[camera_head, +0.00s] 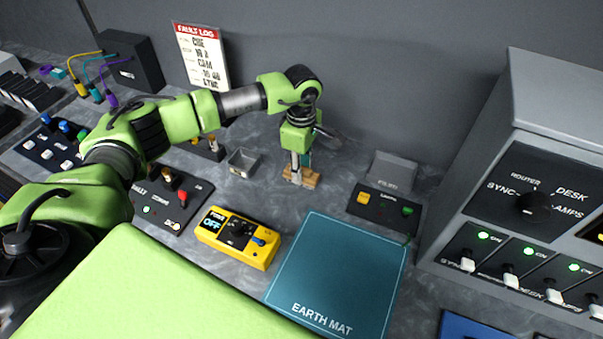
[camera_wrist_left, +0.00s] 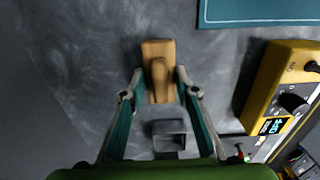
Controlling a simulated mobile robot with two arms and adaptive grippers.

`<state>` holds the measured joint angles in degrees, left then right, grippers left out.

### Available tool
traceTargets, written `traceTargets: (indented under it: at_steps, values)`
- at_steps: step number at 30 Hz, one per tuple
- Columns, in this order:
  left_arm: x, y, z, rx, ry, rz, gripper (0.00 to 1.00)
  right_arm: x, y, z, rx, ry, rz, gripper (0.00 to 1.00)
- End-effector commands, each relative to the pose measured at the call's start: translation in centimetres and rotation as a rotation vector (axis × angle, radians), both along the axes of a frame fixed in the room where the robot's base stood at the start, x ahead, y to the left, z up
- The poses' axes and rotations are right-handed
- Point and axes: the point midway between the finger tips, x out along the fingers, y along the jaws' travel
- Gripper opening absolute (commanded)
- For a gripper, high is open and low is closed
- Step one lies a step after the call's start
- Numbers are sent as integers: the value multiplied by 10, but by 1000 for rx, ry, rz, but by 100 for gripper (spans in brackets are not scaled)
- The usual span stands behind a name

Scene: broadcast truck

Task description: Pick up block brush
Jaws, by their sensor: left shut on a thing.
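The block brush (camera_head: 301,177) is a small wooden block with a raised wooden grip, on the grey countertop behind the blue mat in the head view. In the left wrist view the brush (camera_wrist_left: 158,52) lies between my left fingertips. My left gripper (camera_head: 300,166) reaches down onto it from above, and in the left wrist view the fingers (camera_wrist_left: 160,82) are closed on the wooden grip from both sides. The brush appears at or very near the counter; I cannot tell whether it touches. Its underside is hidden. My right gripper is not in view.
A small grey open box (camera_head: 243,162) stands left of the brush. A yellow device (camera_head: 237,238) and the blue earth mat (camera_head: 340,270) lie in front. A dark switch panel (camera_head: 385,210) is to the right. A fault log sign (camera_head: 201,58) leans at the back wall.

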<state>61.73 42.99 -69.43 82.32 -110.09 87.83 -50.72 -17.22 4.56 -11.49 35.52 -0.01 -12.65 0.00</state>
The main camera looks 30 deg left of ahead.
Motion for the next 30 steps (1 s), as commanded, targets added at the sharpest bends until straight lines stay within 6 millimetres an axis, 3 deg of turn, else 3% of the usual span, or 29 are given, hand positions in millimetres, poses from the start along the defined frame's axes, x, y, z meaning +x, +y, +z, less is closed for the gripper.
traceTargets:
  at_steps: [2,10,15,21,30]
  values:
    - [1,0,13,0,-7,-1,6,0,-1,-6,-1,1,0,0]
    - [-31,-42,70,-1,-10,-8,6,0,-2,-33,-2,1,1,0]
    - [-58,-76,87,-2,-7,-8,6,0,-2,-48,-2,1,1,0]
    - [-78,-101,103,-1,-4,-3,6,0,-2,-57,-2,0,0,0]
    - [-86,-110,111,0,-2,1,6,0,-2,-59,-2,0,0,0]
